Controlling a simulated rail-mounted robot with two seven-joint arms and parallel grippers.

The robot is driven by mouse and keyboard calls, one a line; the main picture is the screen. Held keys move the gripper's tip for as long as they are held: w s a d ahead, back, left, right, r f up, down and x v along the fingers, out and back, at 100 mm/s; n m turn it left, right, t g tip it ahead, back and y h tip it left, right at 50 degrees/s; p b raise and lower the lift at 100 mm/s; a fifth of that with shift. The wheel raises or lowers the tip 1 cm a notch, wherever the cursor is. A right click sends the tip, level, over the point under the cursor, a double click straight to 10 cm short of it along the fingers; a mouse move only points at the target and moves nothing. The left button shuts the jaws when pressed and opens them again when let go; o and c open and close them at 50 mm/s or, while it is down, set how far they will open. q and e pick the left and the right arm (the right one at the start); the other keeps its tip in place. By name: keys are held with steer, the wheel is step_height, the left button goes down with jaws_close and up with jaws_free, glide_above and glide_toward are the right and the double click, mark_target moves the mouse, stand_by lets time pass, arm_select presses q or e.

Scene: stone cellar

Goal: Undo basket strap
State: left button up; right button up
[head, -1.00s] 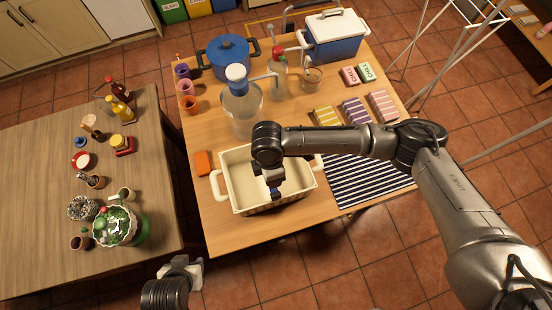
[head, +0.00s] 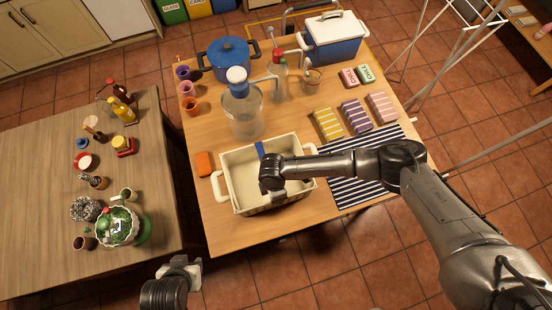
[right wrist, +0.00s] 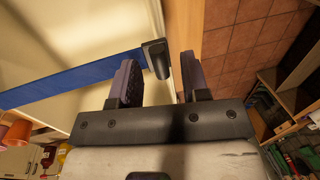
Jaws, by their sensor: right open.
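The basket (head: 236,204) is a cream, rectangular tub with two side handles on the near part of the wooden table. A blue strap (head: 260,149) shows at its far side, partly hidden by my right arm. In the right wrist view the strap (right wrist: 75,78) runs across the basket and ends in a dark tab (right wrist: 157,58). My right gripper (right wrist: 160,80) is open, with the tab near and between its fingertips; I cannot tell whether they touch it. In the head view the right gripper is mostly hidden below its wrist. My left gripper (head: 188,270) is low, off the table's front edge.
An orange block (head: 204,163) lies left of the basket, and a large clear bottle (head: 243,110) stands behind it. A striped mat (head: 360,180) lies to the right.

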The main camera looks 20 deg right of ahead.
steer(key=shift+f, duration=0.3)
jaws_close()
stand_by(0.3)
